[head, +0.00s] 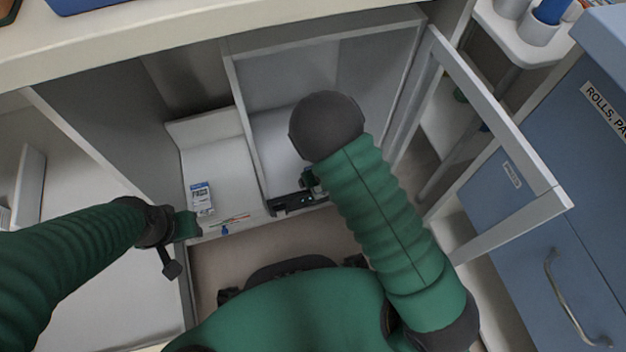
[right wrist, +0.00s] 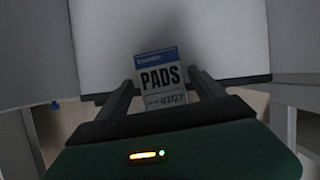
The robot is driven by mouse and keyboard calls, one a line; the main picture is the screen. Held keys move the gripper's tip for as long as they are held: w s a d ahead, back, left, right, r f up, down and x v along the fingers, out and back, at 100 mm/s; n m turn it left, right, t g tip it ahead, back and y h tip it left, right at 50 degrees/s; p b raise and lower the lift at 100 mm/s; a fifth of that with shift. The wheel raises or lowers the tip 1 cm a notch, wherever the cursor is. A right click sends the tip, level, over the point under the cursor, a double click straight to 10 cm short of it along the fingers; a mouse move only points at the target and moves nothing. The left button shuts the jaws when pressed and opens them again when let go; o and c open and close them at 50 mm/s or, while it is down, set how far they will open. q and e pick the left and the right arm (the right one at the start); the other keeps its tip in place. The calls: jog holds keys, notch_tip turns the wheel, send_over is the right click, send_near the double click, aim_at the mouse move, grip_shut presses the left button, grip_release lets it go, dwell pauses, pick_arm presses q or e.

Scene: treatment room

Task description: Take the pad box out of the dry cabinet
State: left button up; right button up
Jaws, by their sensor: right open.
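In the right wrist view a pad box (right wrist: 160,75), white with a blue top band and marked PADS 03/27, stands between the fingers of my right gripper (right wrist: 163,92). The gripper is open, and contact with the box cannot be made out. In the head view my right arm covers much of the right bay of the open cabinet (head: 325,38). A white box with a blue band (head: 202,198) shows in the left bay; I cannot tell whether it is the same box. My left gripper (head: 186,225) is just left of it, at the bay's front edge; its jaws are unclear.
A framed door (head: 500,120) stands open at the right. A blue drawer unit (head: 520,215) is beyond it. A counter (head: 200,35) overhangs the bays. A small blue item (head: 225,230) and thin coloured strips lie at the left bay's front edge.

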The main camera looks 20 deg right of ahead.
jog(key=shift+d, duration=0.35)
jog(key=shift+a+f, duration=0.25)
jog(key=shift+a, duration=0.05)
jog(key=shift+d, duration=0.15)
jog(key=c, duration=1.5)
